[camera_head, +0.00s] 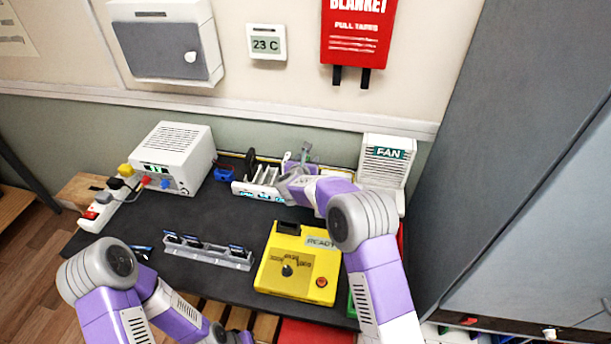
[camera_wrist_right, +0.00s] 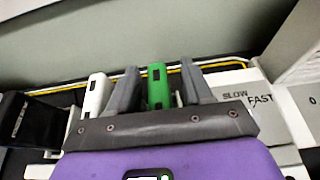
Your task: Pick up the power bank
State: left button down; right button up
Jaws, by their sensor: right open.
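My right gripper (camera_head: 304,156) reaches over the rack (camera_head: 262,184) at the back of the dark bench. In the right wrist view my right gripper (camera_wrist_right: 160,84) is open, with one grey finger on each side of a green power bank (camera_wrist_right: 158,93). The bank stands upright; whether the fingers touch it cannot be told. A white power bank (camera_wrist_right: 95,96) stands upright just outside the left finger. The lower parts of both banks are hidden behind my gripper. My left gripper (camera_head: 234,337) is at the bottom edge of the head view, partly cut off.
A white box with leads (camera_head: 175,155) stands at the back left, and a white FAN unit (camera_head: 387,165) right of the rack. A tall grey cabinet (camera_head: 500,120) bounds the right.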

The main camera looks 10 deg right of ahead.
grip_shut()
jog(key=shift+r, duration=0.1)
dwell(0.3)
notch_tip(320, 180, up, 9)
jog(key=shift+r+p, duration=0.15)
jog(key=shift+p, duration=1)
jog(key=shift+s+d+r, duration=0.1)
jog(key=shift+r, duration=0.2)
jog(key=s+d+f+n+t+y, duration=0.1)
jog(key=s+n+y, duration=0.3)
jog(key=s, duration=1.4)
jog(key=shift+d+f+n+y, duration=0.3)
jog(key=shift+d+f+y, duration=0.1)
jog(key=shift+d+y, duration=0.3)
